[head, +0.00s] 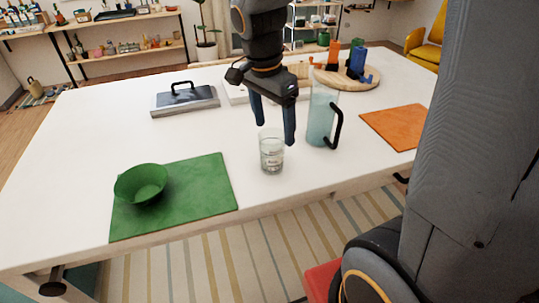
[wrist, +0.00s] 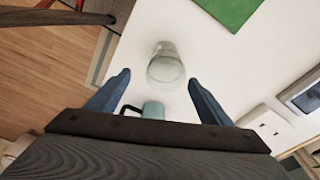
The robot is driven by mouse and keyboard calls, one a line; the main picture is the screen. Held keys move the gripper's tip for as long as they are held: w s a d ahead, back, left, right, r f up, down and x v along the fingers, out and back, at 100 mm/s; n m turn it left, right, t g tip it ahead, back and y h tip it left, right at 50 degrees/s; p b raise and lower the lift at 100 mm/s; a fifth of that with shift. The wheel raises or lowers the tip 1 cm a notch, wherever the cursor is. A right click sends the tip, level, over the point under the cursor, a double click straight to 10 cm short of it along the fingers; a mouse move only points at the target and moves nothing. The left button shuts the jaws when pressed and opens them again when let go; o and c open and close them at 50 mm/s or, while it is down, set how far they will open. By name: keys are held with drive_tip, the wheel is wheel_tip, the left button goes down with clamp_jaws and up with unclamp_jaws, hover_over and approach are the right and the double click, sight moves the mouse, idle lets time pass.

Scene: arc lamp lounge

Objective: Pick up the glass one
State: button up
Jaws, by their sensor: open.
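A clear drinking glass (head: 272,155) stands upright on the white table near its front edge. It also shows in the wrist view (wrist: 165,66), just ahead of the space between my fingers. My gripper (head: 274,132) is open and empty, pointing down, with its fingertips around or just above the glass rim; I cannot tell whether they touch it. The gripper's two blue-grey fingers also show in the wrist view (wrist: 159,78). A tall, pale blue see-through pitcher (head: 320,118) with a black handle stands right of the glass, close to my gripper.
A green bowl (head: 141,184) sits on a green mat (head: 205,185) at left. An orange mat (head: 394,126) lies at right. A lidded grey tray (head: 185,99) and a round wooden board (head: 345,82) with orange and blue items are behind. White table (head: 95,125) is clear at left.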

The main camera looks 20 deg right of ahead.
sight(273, 147)
drive_tip(key=shift+w+d+f+p, duration=0.1)
drive_tip(key=shift+w+f+p, duration=0.15)
drive_tip(key=shift+f, duration=1.15)
drive_tip(key=shift+w+d+f+p, duration=0.15)
drive_tip(key=shift+f+p, duration=0.25)
drive_tip(key=shift+f, duration=1)
drive_tip(key=shift+w+f+p, duration=0.2)
drive_tip(key=shift+f+p, duration=0.1)
drive_tip(key=shift+f, duration=1.1)
drive_tip(key=c, duration=1.3)
